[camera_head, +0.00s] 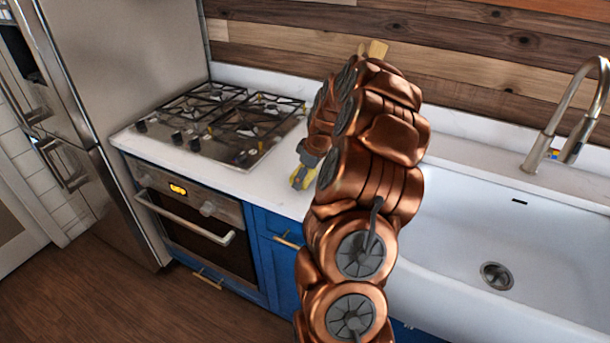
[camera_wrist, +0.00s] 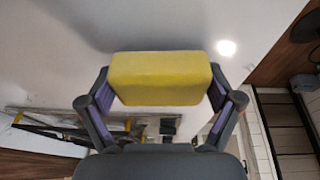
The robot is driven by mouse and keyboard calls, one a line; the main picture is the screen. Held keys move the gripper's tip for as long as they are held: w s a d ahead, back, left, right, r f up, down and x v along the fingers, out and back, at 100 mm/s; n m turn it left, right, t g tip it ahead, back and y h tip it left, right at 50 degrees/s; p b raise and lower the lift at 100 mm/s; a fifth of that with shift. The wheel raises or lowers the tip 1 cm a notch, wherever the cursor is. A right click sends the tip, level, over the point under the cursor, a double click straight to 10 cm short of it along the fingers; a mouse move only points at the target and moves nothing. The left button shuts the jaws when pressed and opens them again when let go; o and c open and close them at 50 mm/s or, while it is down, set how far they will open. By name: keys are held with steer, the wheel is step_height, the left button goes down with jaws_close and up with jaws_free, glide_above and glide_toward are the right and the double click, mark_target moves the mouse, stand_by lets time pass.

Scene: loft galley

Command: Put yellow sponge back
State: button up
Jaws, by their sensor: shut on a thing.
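The yellow sponge (camera_wrist: 160,78) is clamped between the two fingers of my gripper (camera_wrist: 162,95) in the wrist view. It is a plain rectangular block, held across its width. In the head view my gripper (camera_head: 304,170) is low over the white counter, between the stove and the sink, and partly hidden by my copper arm. Only a little yellow shows there by the fingers. I cannot tell whether the sponge touches the counter.
A gas stove (camera_head: 222,122) with black grates is left of my gripper. A white sink (camera_head: 470,240) with a tall faucet (camera_head: 567,120) lies to the right. A small multicoloured thing (camera_head: 553,154) is by the faucet. A tan object (camera_head: 375,48) shows behind my arm.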

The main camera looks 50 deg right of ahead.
steer(key=shift+f, duration=0.6)
steer(key=o, duration=1.2)
steer(key=shift+f, duration=0.1)
steer(key=shift+o, duration=0.2)
